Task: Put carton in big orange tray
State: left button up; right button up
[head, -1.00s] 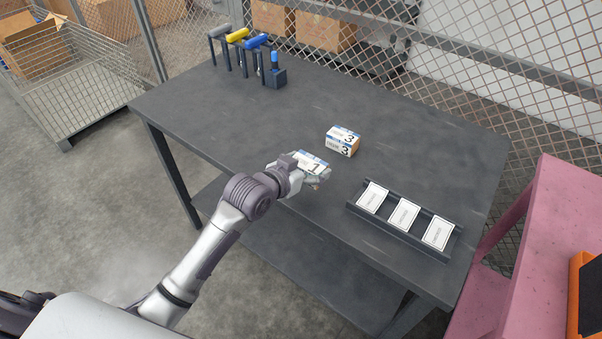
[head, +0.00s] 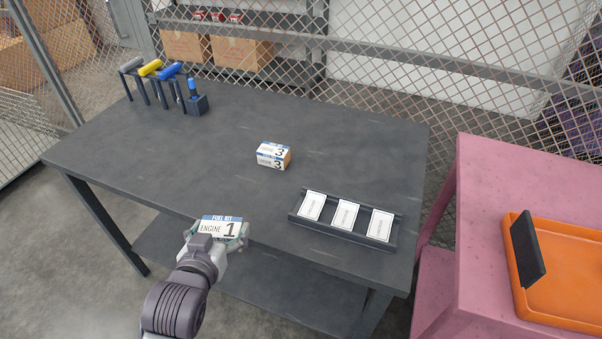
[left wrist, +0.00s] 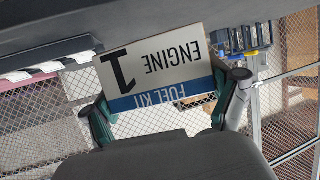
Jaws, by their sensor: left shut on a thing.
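A carton labelled "Fuel Kit Engine 1" (head: 221,228) is held in my left gripper (head: 219,238) near the front edge of the dark table. It also shows in the left wrist view (left wrist: 152,66), upside down, between the two green-padded fingers of the left gripper (left wrist: 165,105). The carton's underside is hidden. The big orange tray (head: 562,278) lies on the pink table at the right, well apart from the carton and cut off by the frame edge. My right gripper is not in view.
Another carton marked 3 (head: 272,155) sits mid-table. A dark rack (head: 293,212) with white cards stands at the table's front right. Tools on a stand (head: 160,85) are at the back left. A dark panel (head: 527,249) stands at the tray's left side. The pink table (head: 490,190) has bare room behind the tray.

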aim_at(562, 286)
jog(key=k+l+z, duration=0.1)
jog(key=l, duration=0.35)
jog(key=k+l+z, duration=0.1)
jog(key=l, duration=0.4)
jog(key=k+l+z, duration=0.1)
jog(key=k+l, duration=0.15)
jog(key=l, duration=0.25)
jog(key=k+l+z, duration=0.1)
jog(key=l, duration=0.4)
jog(key=k+l+z, duration=0.1)
jog(key=l, duration=0.4)
jog(key=k+l+z, duration=0.1)
jog(key=l, duration=0.45)
